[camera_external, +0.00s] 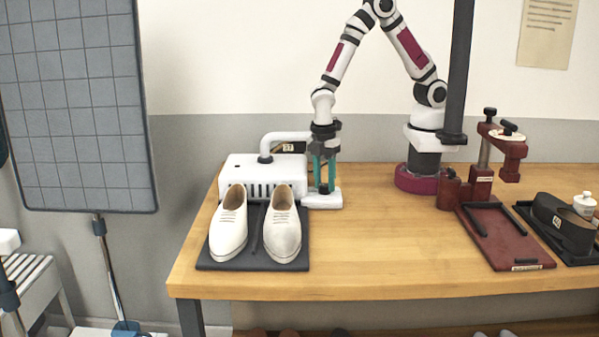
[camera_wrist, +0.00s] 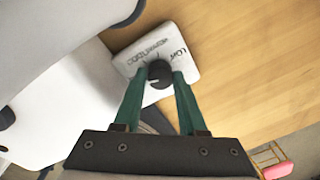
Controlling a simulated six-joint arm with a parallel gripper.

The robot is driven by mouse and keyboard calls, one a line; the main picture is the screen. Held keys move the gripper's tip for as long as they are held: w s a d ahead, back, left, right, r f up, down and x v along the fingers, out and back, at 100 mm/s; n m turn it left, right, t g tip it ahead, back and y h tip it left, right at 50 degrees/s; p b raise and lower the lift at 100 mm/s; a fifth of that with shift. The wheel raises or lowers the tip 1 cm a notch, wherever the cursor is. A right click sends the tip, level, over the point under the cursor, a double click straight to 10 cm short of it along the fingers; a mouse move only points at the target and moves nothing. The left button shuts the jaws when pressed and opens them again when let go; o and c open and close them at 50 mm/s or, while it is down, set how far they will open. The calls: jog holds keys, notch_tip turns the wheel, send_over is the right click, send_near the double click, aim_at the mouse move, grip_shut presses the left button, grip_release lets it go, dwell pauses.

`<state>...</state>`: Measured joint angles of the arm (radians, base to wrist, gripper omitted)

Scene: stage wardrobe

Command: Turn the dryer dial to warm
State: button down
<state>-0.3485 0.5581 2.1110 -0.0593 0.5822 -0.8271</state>
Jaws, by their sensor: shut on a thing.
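The dryer (camera_external: 262,168) is a white box with a bent white pipe, at the left of the table. Its dial (camera_wrist: 159,73) is a black knob on a small white plate (camera_wrist: 185,48) with dark lettering, beside the box. My gripper (camera_external: 325,188) points straight down over this plate. In the wrist view its green fingers (camera_wrist: 158,82) are shut on the dial, one on each side. The lettering is too blurred to read surely, and I cannot tell which mark the dial points at.
A pair of cream shoes (camera_external: 228,226) stands on a dark mat (camera_external: 257,254) in front of the dryer. A dark red press (camera_external: 481,184) and a dark tray with a black shoe-shaped thing (camera_external: 564,222) stand at the right. The table's middle is clear.

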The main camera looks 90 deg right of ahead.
jog(key=m, duration=0.5)
jog(key=shift+s, duration=0.1)
jog(key=m, duration=0.9)
jog(key=shift+t, duration=0.3)
jog(key=shift+s+m, duration=0.1)
jog(key=shift+m, duration=2.6)
jog(key=shift+c, duration=2.3)
grip_release()
